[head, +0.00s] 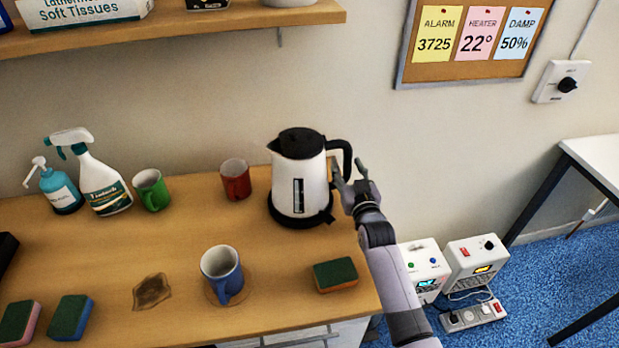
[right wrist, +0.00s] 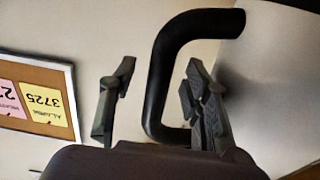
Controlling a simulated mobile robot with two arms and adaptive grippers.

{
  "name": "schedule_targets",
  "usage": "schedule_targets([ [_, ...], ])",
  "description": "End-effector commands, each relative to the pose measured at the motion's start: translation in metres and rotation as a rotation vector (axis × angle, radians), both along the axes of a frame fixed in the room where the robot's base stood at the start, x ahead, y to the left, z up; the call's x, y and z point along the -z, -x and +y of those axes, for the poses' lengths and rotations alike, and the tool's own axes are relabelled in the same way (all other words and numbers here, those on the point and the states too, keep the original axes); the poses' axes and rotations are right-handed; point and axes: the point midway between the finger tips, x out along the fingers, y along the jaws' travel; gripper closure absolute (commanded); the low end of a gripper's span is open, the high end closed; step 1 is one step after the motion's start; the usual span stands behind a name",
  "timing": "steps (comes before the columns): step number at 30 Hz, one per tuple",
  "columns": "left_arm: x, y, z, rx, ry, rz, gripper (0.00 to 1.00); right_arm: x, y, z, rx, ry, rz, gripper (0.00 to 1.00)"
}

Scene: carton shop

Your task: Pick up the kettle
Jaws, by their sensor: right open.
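The kettle (head: 301,186) is white with a black lid, black handle and black base. It stands upright at the right end of the wooden counter (head: 185,285). My right gripper (head: 351,170) is at the handle on the kettle's right side. In the right wrist view, the black handle (right wrist: 160,85) stands between the two fingers of the open right gripper (right wrist: 160,68), with a gap visible on the left finger's side. Whether the right finger touches the handle I cannot tell. My left gripper is not in view.
A red mug (head: 235,180) stands left of the kettle. A blue mug (head: 222,272) and a green sponge (head: 335,274) are nearer the front. A shelf (head: 190,32) runs above. White boxes with dials (head: 424,268) sit low, right of the counter.

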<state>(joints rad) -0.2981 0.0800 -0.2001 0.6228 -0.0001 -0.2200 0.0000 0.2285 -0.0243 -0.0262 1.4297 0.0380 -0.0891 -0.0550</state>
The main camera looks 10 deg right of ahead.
Motion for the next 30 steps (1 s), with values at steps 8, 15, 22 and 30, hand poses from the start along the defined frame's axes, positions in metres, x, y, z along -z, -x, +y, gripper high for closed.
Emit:
schedule_targets([
  [8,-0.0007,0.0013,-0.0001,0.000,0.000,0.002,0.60,0.0000,-0.0064,-0.0001,0.000,0.000,-0.001,0.56],
  [15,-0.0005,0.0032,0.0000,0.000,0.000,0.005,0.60,0.0000,-0.0062,-0.0001,0.000,0.001,-0.001,0.68],
  [22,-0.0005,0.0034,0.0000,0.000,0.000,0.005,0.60,0.0001,-0.0061,-0.0001,0.000,0.001,-0.001,0.83],
  [30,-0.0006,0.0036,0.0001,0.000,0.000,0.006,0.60,0.0000,-0.0060,-0.0002,0.000,0.000,-0.001,1.00],
])
